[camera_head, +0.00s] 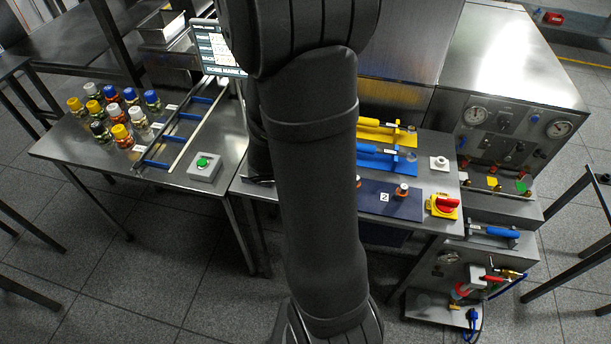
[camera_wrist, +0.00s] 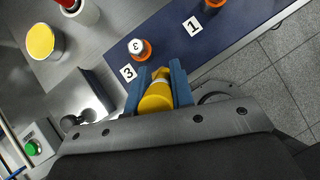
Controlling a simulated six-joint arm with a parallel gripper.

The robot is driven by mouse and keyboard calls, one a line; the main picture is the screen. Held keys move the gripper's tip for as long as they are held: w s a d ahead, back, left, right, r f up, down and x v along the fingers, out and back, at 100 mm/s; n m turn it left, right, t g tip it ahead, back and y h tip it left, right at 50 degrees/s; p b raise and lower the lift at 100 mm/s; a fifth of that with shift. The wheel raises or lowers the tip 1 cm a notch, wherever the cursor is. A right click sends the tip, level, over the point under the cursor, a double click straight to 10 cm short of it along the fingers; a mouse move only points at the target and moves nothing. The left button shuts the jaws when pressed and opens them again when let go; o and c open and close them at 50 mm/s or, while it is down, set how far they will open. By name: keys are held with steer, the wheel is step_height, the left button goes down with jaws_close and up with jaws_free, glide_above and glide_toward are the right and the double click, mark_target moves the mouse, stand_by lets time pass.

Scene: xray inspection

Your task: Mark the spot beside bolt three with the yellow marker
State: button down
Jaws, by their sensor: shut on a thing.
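In the wrist view, my gripper (camera_wrist: 158,82) is shut on the yellow marker (camera_wrist: 156,98), between its two blue fingers. The marker's tip end points toward bolt three (camera_wrist: 141,52), an orange-based bolt with a white top, just ahead of the fingers. A white label "3" (camera_wrist: 128,73) lies beside it. I cannot tell whether the tip touches the dark blue plate (camera_wrist: 235,30). That plate also shows in the head view (camera_head: 417,209), with a label "2" (camera_head: 384,197). My arm hides the gripper, marker and bolt three in the head view.
A label "1" (camera_wrist: 193,26) and its bolt (camera_wrist: 213,4) are farther along the plate. A yellow-topped container (camera_wrist: 44,41) stands at upper left. A green button box (camera_head: 204,166), several capped bottles (camera_head: 120,135) and a red-yellow switch (camera_head: 443,206) are around.

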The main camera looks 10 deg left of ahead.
steer(key=shift+f, duration=0.45)
stand_by(1.1)
steer(key=shift+a, duration=1.05)
steer(key=shift+d, duration=0.1)
steer(key=shift+d, duration=1)
steer(key=shift+a, duration=0.1)
steer(key=shift+a, duration=1)
steer(key=shift+d, duration=1.05)
